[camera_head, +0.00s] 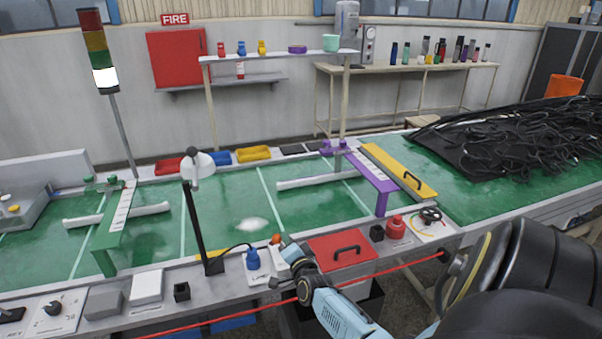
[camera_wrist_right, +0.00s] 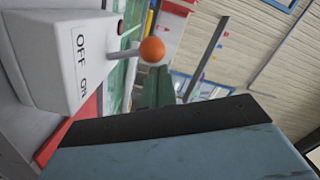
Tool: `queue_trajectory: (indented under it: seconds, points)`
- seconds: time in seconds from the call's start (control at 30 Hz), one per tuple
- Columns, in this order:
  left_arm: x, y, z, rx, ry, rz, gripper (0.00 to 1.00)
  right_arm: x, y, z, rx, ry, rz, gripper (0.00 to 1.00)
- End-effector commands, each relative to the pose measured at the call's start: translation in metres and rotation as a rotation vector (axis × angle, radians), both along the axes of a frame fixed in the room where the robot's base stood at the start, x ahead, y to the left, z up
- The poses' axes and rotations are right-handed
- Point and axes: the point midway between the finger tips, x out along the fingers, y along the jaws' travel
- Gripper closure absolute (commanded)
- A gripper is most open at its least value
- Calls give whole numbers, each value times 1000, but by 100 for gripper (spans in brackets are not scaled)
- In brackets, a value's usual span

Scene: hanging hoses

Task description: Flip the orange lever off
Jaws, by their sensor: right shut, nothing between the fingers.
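The orange lever knob (camera_head: 275,239) shows at the front edge of the green bench, beside the tip of my right gripper (camera_head: 288,249). In the right wrist view the round orange knob (camera_wrist_right: 152,50) sits on a thin grey stem that sticks out from a white switch box (camera_wrist_right: 50,55). The box has a label with OFF above ON in that view. The stem is nearer the level of OFF; its exact setting is hard to tell. My left gripper is not in view.
A blue knob (camera_head: 252,258) stands just left of the lever. A black lamp post (camera_head: 194,225) rises on the left. A red rope (camera_head: 400,268) crosses in front of the bench.

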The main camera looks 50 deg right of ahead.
Motion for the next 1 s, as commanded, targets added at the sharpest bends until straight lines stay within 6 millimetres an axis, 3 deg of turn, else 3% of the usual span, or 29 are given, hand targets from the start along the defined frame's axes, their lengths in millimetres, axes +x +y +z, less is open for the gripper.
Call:
queue_trajectory:
  seconds: [0.5,0.77,1.0]
  points:
    - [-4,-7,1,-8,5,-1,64,-1,-1,2,0,-2,0,100]
    - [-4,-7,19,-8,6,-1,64,-10,-20,27,-5,0,13,100]
    - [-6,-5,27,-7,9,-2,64,-59,7,25,3,1,12,100]
